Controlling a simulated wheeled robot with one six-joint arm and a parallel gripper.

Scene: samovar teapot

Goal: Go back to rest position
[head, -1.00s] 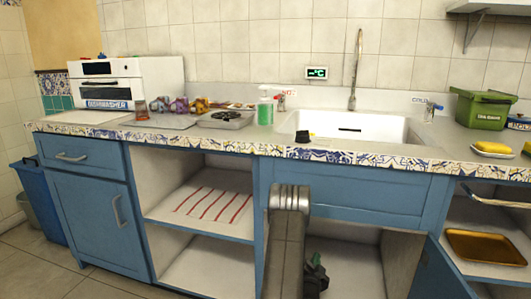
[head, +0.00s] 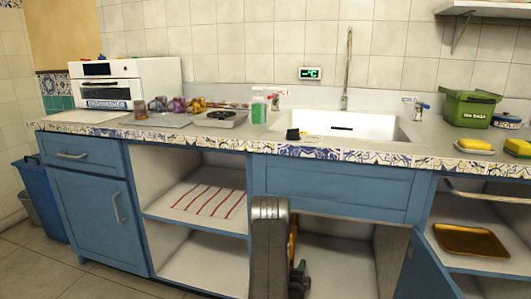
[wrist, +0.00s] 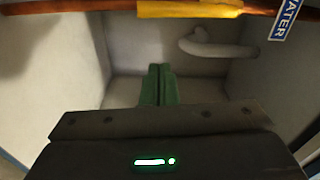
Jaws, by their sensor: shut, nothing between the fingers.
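My gripper (wrist: 158,84) shows in the wrist view as two green fingers side by side, closed together with nothing between them. It points into the open cabinet (head: 345,262) under the sink. In the head view my arm stands in front of that cabinet and hides its left part. A bit of the gripper (head: 299,278) shows just right of the arm, low down, below the counter.
An orange-brown pipe (wrist: 110,8) with a yellow section and a "...ATER" label crosses the top of the wrist view. A white bent pipe (wrist: 205,45) is on the back wall. The counter (head: 215,142) overhangs the cabinet. An open blue door (head: 435,265) stands right.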

